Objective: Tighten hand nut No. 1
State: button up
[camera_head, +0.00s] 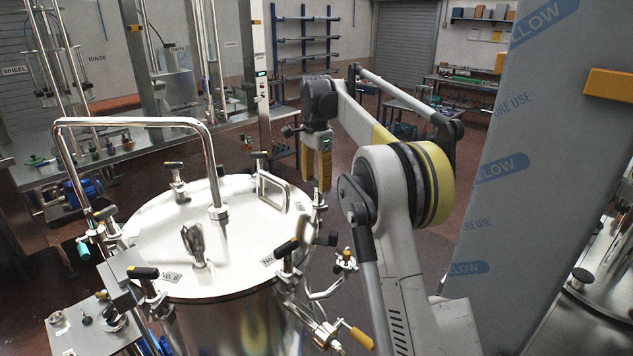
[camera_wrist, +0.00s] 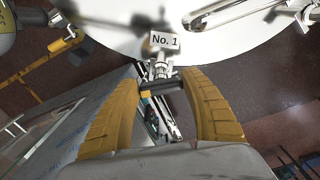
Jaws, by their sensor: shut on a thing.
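Hand nut No. 1 (camera_wrist: 161,84) is a dark crossbar on a steel clamp at the lid's rim, just beyond the white label "No. 1" (camera_wrist: 165,41). My gripper (camera_wrist: 162,79) has its two yellow fingers shut on the two ends of this bar in the wrist view. In the head view my gripper (camera_head: 318,178) points down at the right rim of the round steel lid (camera_head: 235,235). There the fingers hide most of the nut. I cannot tell how tight the nut is.
Other black-handled clamps ring the lid, one beside the label "No. 6" (camera_head: 170,277). A bent steel pipe (camera_head: 130,122) rises over the lid. A yellow-handled valve (camera_head: 358,337) juts out at the lower right. A tall film-wrapped panel (camera_head: 520,190) stands right of my arm.

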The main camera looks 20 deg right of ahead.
aim_at(317, 180)
jog(key=shift+m, duration=0.5)
jog(key=o, duration=1.2)
jog(key=shift+c, duration=0.2)
jog(key=shift+r, duration=0.15)
notch_tip(317, 180, up, 7)
jog(key=shift+r, duration=0.15)
